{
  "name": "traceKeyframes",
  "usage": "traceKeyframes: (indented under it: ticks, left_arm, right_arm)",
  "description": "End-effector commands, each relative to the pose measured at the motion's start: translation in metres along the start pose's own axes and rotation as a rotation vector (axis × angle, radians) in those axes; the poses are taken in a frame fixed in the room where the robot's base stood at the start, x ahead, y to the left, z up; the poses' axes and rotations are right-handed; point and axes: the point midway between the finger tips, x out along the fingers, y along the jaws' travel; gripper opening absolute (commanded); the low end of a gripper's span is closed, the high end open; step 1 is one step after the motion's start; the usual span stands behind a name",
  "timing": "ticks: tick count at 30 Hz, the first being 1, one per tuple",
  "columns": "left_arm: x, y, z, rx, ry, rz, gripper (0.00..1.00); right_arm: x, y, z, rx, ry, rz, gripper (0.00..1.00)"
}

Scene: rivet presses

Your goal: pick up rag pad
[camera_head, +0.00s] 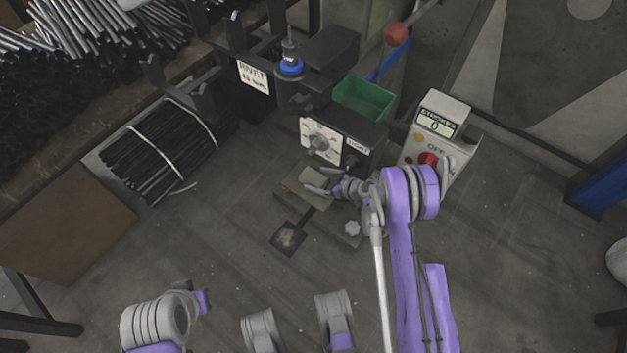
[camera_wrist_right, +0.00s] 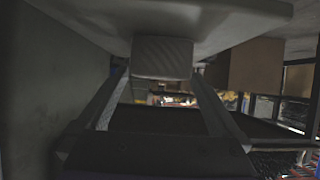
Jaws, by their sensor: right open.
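A small pale block that looks like the rag pad (camera_head: 312,175) sits on a low brownish tray (camera_head: 301,193) in front of the press in the head view. My right gripper (camera_head: 316,181) is at it, with its fingers reaching in from the right. In the wrist view, my right gripper (camera_wrist_right: 162,85) is open, and a grey block with a ribbed face stands between and just beyond its fingertips. I cannot tell whether the fingers touch it. My left gripper does not show; only purple and grey arm parts appear at the lower left.
The rivet press controller (camera_head: 345,140) stands just behind. A green bin (camera_head: 364,99) and a stroke counter box (camera_head: 437,125) with a red button are close by. A bundle of black rods (camera_head: 160,148) lies left. The bench front is fairly clear.

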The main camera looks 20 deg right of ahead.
Motion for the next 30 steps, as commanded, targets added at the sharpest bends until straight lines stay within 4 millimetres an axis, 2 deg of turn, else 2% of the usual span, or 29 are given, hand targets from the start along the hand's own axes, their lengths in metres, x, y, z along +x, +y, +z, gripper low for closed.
traceKeyframes:
  ticks: [1, 4, 11, 14, 24, 25, 30]
  left_arm:
    - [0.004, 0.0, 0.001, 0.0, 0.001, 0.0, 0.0]
    - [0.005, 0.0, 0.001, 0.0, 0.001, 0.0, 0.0]
    - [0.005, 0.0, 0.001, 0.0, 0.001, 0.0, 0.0]
    - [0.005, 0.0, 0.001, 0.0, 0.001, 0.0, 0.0]
    - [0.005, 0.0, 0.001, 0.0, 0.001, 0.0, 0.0]
    - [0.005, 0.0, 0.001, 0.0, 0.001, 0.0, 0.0]
    - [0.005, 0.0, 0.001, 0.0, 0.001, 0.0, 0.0]
  right_arm:
    - [0.01, 0.0, 0.0, -0.002, 0.0, -0.002, 1.0]
    - [0.023, 0.0, 0.0, -0.001, 0.0, -0.001, 1.0]
    - [0.026, 0.001, -0.001, 0.0, -0.001, 0.0, 1.0]
    - [0.025, 0.001, -0.001, 0.0, 0.0, 0.0, 0.86]
    - [0.025, 0.001, -0.001, 0.0, 0.0, 0.0, 0.24]
    - [0.025, 0.001, -0.001, 0.0, 0.0, 0.0, 0.22]
    - [0.025, 0.001, -0.001, 0.0, 0.0, 0.0, 0.21]
